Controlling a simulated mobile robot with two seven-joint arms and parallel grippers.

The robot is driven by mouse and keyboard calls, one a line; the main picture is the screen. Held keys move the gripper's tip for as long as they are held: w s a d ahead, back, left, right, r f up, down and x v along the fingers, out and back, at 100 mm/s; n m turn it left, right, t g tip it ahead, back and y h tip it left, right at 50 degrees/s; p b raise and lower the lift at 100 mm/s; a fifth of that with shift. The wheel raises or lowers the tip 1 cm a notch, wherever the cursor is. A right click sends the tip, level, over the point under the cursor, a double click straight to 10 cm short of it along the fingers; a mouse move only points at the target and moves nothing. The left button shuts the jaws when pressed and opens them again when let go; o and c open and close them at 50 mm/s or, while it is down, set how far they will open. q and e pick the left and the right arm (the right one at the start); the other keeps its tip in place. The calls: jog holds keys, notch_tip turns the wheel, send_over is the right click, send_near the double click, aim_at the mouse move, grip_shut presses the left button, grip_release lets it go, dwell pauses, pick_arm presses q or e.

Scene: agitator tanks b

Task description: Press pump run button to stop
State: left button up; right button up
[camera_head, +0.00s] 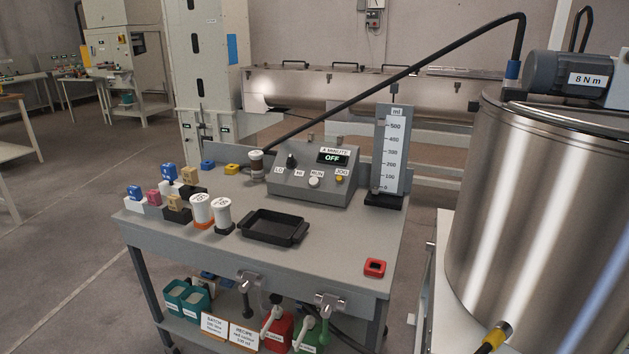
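The grey pump control box (285,189) stands at the back of the grey bench, with a sloped front panel. The pale round run button (314,182) sits on that panel under a RUN label. To its right is a small yellow button (339,179) under a JOG label. A black knob (291,161) between LO and HI marks is on the left. The dark display (332,158) reads OFF under a label ending in MINUTE. Whether the run button is pressed in is too small to tell. Neither of my grippers is in view.
A black tray (274,227) lies in front of the box. White-topped jars (202,211) and coloured blocks stand left. A graduated column (391,150) stands right of the box. A red block (375,267) lies near the front right. A large steel tank (540,200) stands at the right.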

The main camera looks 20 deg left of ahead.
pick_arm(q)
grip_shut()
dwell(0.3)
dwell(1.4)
